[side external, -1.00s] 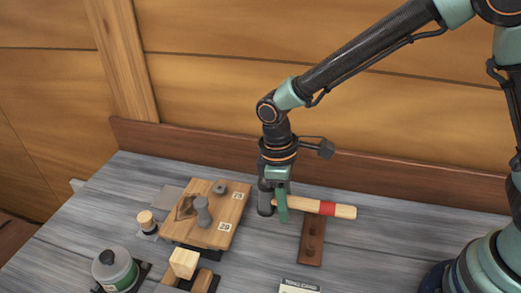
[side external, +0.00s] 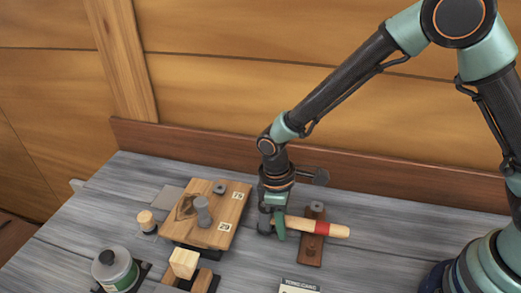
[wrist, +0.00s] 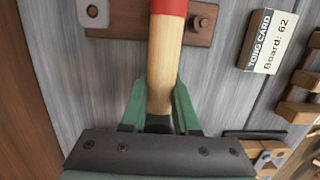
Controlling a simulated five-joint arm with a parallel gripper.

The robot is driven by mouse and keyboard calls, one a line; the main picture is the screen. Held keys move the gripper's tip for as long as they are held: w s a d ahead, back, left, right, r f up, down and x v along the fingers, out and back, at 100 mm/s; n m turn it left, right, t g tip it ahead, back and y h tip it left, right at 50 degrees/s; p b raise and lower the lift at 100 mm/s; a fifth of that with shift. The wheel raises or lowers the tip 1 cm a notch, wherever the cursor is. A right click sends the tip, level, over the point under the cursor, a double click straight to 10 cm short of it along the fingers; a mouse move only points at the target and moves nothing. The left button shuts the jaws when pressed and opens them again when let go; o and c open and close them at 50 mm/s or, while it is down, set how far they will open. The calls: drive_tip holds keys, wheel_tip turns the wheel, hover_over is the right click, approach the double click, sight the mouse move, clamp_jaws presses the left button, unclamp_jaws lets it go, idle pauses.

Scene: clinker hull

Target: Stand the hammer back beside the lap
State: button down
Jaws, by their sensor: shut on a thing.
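The hammer has a pale wooden handle with a red band (side external: 322,228) and a grey head, mostly hidden behind my gripper at its left end. My gripper (side external: 279,229) is shut on the handle near the head. The handle lies roughly level, pointing right across a brown plate. In the wrist view, the handle (wrist: 164,70) runs up between the two green fingers, and the head is not visible. The lap appears to be the wooden board (side external: 233,207) left of my gripper, carrying a grey upright piece and a dark patch.
The brown plate with a peg (side external: 311,250) lies under the handle; it also shows in the wrist view (wrist: 125,24). The tong card (side external: 299,286) lies near the front. Bare bench lies right of the plate.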

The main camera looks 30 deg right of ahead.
drive_tip(key=c, duration=0.7)
unclamp_jaws()
drive_tip(key=shift+o, duration=0.2)
drive_tip(key=r, duration=0.4)
drive_tip(key=w+r, duration=0.1)
drive_tip(key=r, duration=0.3)
drive_tip(key=a+r, duration=0.1)
drive_tip(key=r, duration=0.3)
drive_tip(key=shift+w+a, duration=0.1)
drive_tip(key=shift+w, duration=0.05)
drive_tip(key=s+d+r+m+t, duration=0.3)
drive_tip(key=d+r, duration=0.3)
drive_tip(key=d, duration=0.4)
drive_tip(key=s+d+r+m+t, duration=0.3)
drive_tip(key=d+r+m, duration=0.3)
drive_tip(key=d, duration=0.4)
drive_tip(key=shift+d+t+y, duration=0.25)
drive_tip(key=shift+t+y, duration=0.15)
drive_tip(key=shift+t, duration=0.1)
drive_tip(key=shift+s, duration=0.1)
